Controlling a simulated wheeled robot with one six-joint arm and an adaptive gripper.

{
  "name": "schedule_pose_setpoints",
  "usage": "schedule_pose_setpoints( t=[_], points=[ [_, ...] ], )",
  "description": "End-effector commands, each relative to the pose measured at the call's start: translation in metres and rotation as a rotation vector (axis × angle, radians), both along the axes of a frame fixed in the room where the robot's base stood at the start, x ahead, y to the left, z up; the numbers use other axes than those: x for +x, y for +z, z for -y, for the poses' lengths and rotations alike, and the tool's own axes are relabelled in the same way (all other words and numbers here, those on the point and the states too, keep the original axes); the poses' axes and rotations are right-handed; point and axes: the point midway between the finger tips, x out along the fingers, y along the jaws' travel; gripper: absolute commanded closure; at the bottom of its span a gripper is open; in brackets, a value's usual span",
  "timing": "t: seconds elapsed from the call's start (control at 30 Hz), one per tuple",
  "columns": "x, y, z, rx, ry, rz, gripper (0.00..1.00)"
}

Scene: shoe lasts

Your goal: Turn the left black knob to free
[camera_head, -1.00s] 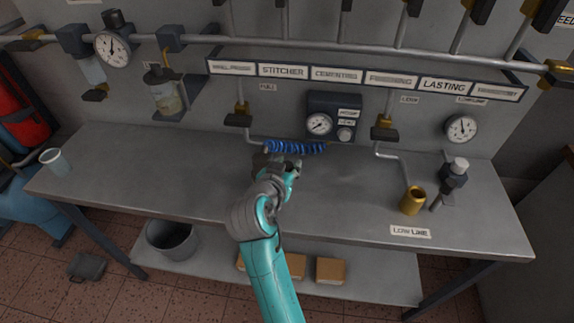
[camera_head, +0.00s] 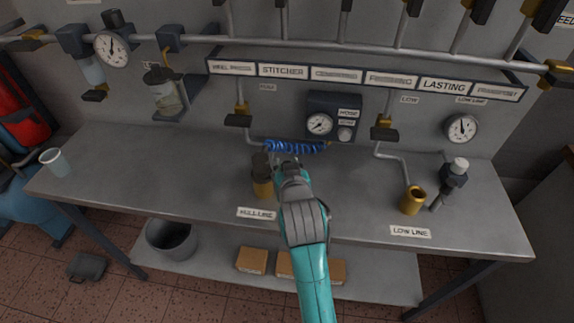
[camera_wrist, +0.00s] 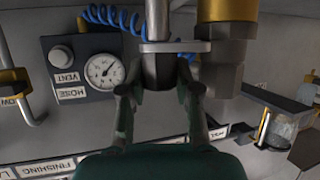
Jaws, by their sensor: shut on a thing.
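Two black bar handles sit on brass valves below the sign rail: a left one (camera_head: 238,120) by a FULL label and a right one (camera_head: 384,134) by LOW. I cannot tell whether either is the named knob; no "free" mark is readable. My gripper (camera_head: 288,163) is low over the bench, just right of a brass fitting with a dark top (camera_head: 262,186). In the wrist view my gripper (camera_wrist: 160,88) is shut on a dark grey block (camera_wrist: 158,68) with a silver shaft. The brass fitting (camera_wrist: 222,10) stands close beside it; contact is unclear.
A blue coiled hose (camera_head: 290,147) lies behind my gripper, below a gauge box (camera_head: 330,116). A brass cup (camera_head: 412,201) and a dark fitting (camera_head: 453,176) stand at right. A cup (camera_head: 55,161) stands far left. The bench's left half is mostly clear.

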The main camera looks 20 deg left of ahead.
Motion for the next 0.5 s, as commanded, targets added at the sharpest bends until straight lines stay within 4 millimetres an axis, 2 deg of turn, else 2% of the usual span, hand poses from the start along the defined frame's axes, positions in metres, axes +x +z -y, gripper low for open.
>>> schedule_pose_setpoints(
  t=[0.5],
  points=[
    [0.0028,-0.0002,0.0027,0.001,0.472,-0.002,1.00]
  ],
)
